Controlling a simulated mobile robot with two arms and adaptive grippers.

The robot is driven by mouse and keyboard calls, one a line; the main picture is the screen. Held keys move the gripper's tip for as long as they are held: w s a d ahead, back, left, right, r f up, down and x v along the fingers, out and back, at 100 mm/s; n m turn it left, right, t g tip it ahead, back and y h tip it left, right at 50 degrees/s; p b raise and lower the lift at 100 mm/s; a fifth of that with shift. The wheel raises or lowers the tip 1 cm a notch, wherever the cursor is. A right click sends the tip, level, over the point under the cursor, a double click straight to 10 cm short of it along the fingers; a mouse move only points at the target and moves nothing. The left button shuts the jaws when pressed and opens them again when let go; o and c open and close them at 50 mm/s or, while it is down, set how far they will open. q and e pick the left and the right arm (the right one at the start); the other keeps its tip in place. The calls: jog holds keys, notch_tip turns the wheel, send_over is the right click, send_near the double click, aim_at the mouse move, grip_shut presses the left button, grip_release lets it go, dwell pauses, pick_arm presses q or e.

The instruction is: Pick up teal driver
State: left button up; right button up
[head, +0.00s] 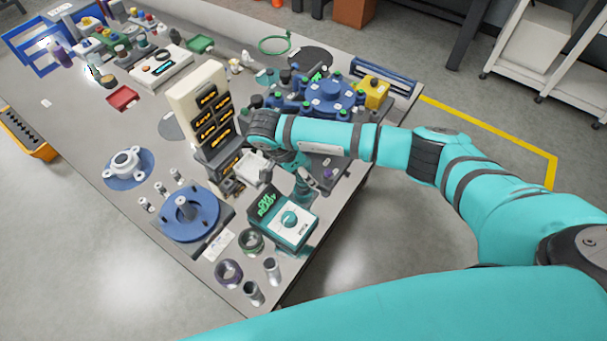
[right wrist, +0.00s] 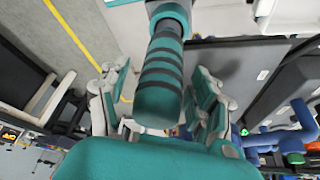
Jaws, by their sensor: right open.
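The teal driver (right wrist: 162,75), with dark bands around its handle, shows large in the right wrist view. My right gripper (right wrist: 157,92) is open, with one finger on each side of the driver's handle. I see gaps between the fingers and the handle, so it is not gripped. In the head view my right arm reaches over the table, and its gripper is partly hidden by the wrist, close to the teal box with a green display (head: 285,218). The driver cannot be clearly told from my arm there. My left gripper is in neither view.
A tall beige rack with dark labelled panels (head: 198,92) stands left of my wrist. A blue round fixture (head: 190,212), metal cylinders (head: 254,293) and rings (head: 229,272) are near the front table edge. A blue multi-arm fixture (head: 325,92) and yellow box (head: 374,90) stand behind my arm.

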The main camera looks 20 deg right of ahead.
jog(key=c, duration=1.2)
jog(key=shift+w, duration=0.1)
grip_shut()
jog(key=shift+r, duration=0.15)
